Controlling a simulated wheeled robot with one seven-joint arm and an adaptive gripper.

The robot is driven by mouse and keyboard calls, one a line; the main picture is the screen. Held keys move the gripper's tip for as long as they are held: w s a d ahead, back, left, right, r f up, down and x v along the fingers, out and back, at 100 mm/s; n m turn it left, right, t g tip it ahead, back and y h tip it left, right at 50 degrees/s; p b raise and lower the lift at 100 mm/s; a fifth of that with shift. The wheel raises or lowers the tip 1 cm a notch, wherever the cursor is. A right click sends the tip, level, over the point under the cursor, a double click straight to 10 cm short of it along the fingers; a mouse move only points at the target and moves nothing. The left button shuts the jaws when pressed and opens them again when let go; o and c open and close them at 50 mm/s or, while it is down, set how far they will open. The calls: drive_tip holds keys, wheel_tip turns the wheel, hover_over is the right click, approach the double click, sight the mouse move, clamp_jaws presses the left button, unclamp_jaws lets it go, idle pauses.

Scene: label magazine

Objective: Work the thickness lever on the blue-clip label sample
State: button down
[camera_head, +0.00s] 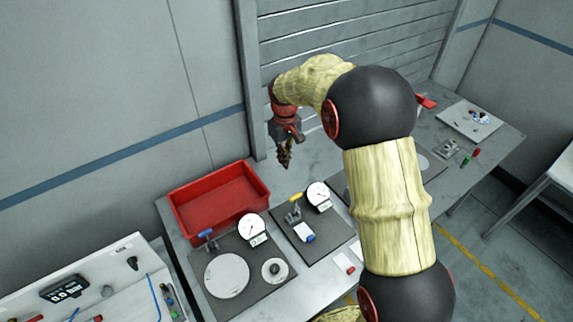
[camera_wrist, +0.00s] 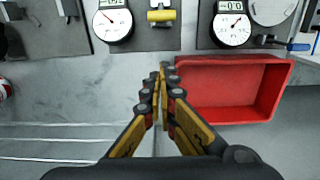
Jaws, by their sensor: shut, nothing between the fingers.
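The blue-clip label sample (camera_head: 304,233), a small white piece with a blue end, lies on the middle dark mat. Behind it stands a dial gauge (camera_head: 318,195) with a yellow-ended lever (camera_head: 295,197), also in the wrist view (camera_wrist: 160,16). A second dial gauge (camera_head: 251,228) on the left mat has a blue-ended lever (camera_head: 207,234); its blue end shows at the wrist view's right edge (camera_wrist: 299,47). My gripper (camera_head: 285,162) is shut and empty, above the back of the bench, apart from both gauges. In the wrist view its fingertips (camera_wrist: 161,74) meet below the yellow lever.
A red bin (camera_head: 182,222) stands at the bench's back left; it is right of my fingers in the wrist view (camera_wrist: 283,85). A round plate (camera_head: 227,276) lies on the left mat. A white tray (camera_head: 470,118) is at the far right. My arm hides part of the bench.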

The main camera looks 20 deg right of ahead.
sight(296, 197)
drive_tip(key=s+d+f+p, duration=0.1)
drive_tip(key=s+f, duration=0.2)
drive_tip(key=f, duration=0.6)
drive_tip(key=shift+s, duration=0.35)
drive_tip(key=shift+d+f, duration=0.1)
drive_tip(key=shift+d, duration=0.05)
